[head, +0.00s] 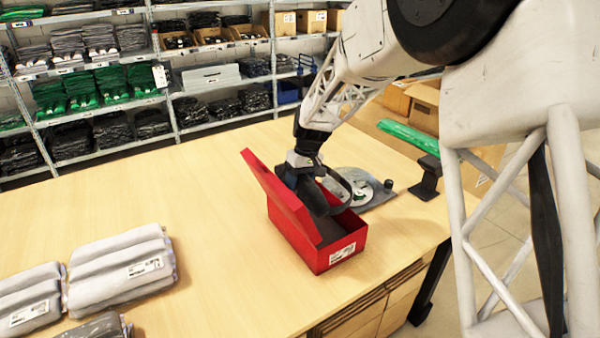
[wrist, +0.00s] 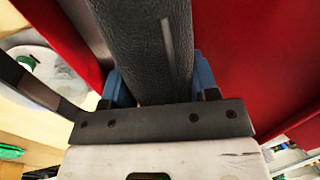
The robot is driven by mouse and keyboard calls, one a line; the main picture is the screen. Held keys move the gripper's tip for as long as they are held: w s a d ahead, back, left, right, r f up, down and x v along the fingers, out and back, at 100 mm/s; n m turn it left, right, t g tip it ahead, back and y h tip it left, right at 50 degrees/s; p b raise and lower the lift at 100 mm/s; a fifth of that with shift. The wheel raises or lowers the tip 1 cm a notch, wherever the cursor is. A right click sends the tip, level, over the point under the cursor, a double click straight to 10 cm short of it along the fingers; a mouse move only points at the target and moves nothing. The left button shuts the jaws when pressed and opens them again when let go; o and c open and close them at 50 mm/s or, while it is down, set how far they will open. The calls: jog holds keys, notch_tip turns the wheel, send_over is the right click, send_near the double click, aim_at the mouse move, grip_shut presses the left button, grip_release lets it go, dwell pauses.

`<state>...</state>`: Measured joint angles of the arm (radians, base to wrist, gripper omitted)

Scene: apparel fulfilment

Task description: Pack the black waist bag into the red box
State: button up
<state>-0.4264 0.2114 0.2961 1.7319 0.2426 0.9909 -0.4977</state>
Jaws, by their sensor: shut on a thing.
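The red box (head: 318,258) stands open on the wooden table, its lid (head: 268,182) tilted up on the left side. The black waist bag (head: 318,197) hangs from my gripper (head: 303,172) over the box opening, its lower part inside the walls. A strap loop sticks out to the right over the box edge. In the wrist view the dark leathery bag (wrist: 145,45) sits between the blue fingers of my gripper (wrist: 160,85), with red box surfaces (wrist: 245,50) on both sides.
A tape dispenser (head: 428,178) and a grey plate with a round disc (head: 360,188) lie just right of the box. Grey packaged garments (head: 120,265) lie at the table's left. The table between them and the box is clear. Stocked shelves (head: 140,90) stand behind.

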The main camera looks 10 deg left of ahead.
jog(key=shift+f, duration=3.35)
jog(key=shift+f, duration=0.45)
jog(key=shift+f, duration=0.25)
jog(key=o, duration=1.1)
jog(key=shift+r, duration=0.1)
jog(key=shift+w+d+r, duration=0.2)
jog(key=shift+r, duration=1.05)
jog(key=shift+w+d+r, duration=0.15)
jog(key=shift+d+r, duration=0.05)
jog(key=shift+r, duration=1)
jog(key=shift+w+d+r, duration=0.2)
jog(key=shift+r, duration=1.05)
